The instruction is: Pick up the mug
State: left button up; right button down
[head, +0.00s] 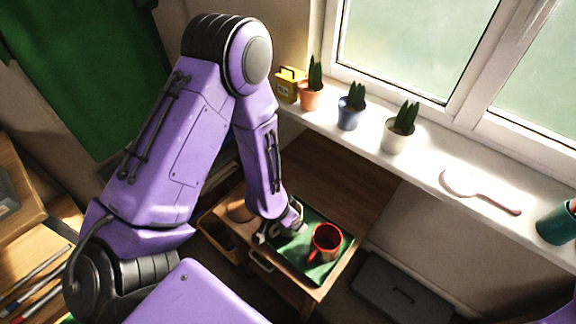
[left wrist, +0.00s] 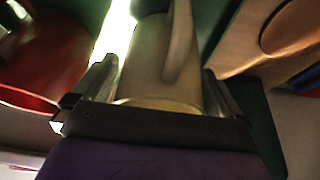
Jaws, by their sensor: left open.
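A red mug (head: 326,242) stands upright on a green mat (head: 290,257) on a small wooden table. My left gripper (head: 280,228) is low over the mat, just left of the red mug. In the left wrist view, a pale cylindrical thing (left wrist: 145,60) with a handle-like strip lies between the two open fingers; it looks like a second mug. I cannot tell whether the fingers touch it. In the head view, my gripper mostly hides it. A red surface, probably the red mug (left wrist: 40,50), is at the left of the wrist view, outside the fingers. My right gripper is out of view.
A brown rounded thing (head: 238,209) sits left of my gripper. A dark grey box (head: 400,290) is right of the table.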

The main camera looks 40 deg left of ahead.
aim_at(284, 234)
pick_arm(q)
jog(key=shift+w+f, duration=0.15)
jog(key=shift+f, duration=0.3)
jog(key=c, duration=1.1)
jog(key=shift+r, duration=0.2)
jog(key=shift+r, duration=0.5)
jog(key=shift+w+r, duration=0.1)
jog(key=shift+r, duration=0.8)
jog(key=shift+s+d+r+p, duration=0.4)
jog(key=shift+s+r+p, duration=1.25)
jog(key=shift+s+p, duration=0.8)
jog(key=shift+s+d+r+p, duration=0.45)
jog(key=shift+s+r+p, duration=1.25)
jog(key=shift+s+p, duration=0.7)
jog(key=shift+s+d+r+p, duration=0.4)
jog(key=shift+s+r+p, duration=1.25)
jog(key=shift+s+p, duration=0.8)
jog(key=shift+w, duration=0.35)
